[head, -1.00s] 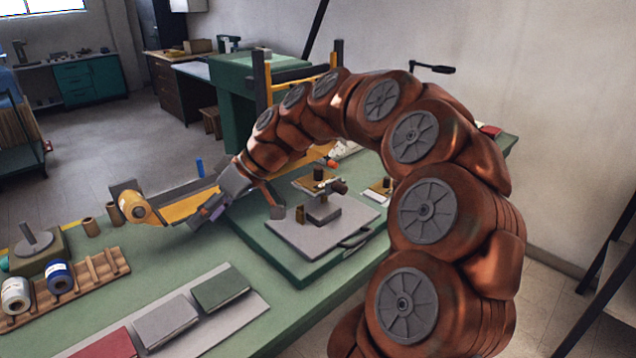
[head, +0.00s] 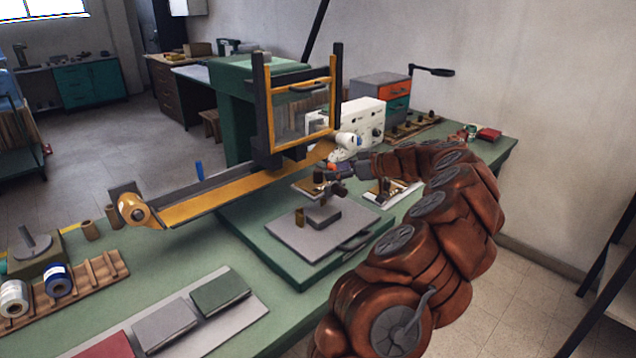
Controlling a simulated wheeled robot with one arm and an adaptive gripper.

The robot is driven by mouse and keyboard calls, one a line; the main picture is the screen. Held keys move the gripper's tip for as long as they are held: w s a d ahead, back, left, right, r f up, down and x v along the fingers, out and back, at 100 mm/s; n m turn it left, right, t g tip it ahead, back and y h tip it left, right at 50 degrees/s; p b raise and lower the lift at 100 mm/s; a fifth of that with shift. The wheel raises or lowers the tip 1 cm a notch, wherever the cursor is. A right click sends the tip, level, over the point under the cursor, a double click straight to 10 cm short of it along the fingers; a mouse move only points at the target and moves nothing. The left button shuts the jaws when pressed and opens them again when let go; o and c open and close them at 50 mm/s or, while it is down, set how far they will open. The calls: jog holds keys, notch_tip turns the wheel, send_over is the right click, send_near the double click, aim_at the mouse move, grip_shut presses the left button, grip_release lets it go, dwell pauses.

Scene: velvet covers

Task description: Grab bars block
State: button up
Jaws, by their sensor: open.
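Small blocks with dark knobs stand behind the press plate: one (head: 317,178) on a pale plate left of my gripper, another (head: 386,186) on a plate to its right. I cannot tell which bears the bars pattern. My gripper (head: 344,171) is open, reaching in from the right above this area; its fingers are small and partly merge with the dark parts below. I see nothing held. A dark grey block (head: 322,216) and a small brass piece (head: 300,217) sit on the grey press plate (head: 285,236).
A yellow-and-black upright frame (head: 262,105) and a long yellow web tray (head: 215,203) stand just behind. A white control box (head: 365,122) and drawers (head: 394,88) are farther back. Books (head: 220,290) and a spool rack (head: 95,276) lie left. The table's front left is partly clear.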

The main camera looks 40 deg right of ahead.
aim_at(321, 171)
jog(key=p+x, duration=0.2)
jog(key=x, duration=0.2)
jog(key=shift+a+r, duration=0.15)
jog(key=shift+a, duration=0.05)
jog(key=shift+x, duration=0.8)
grip_shut()
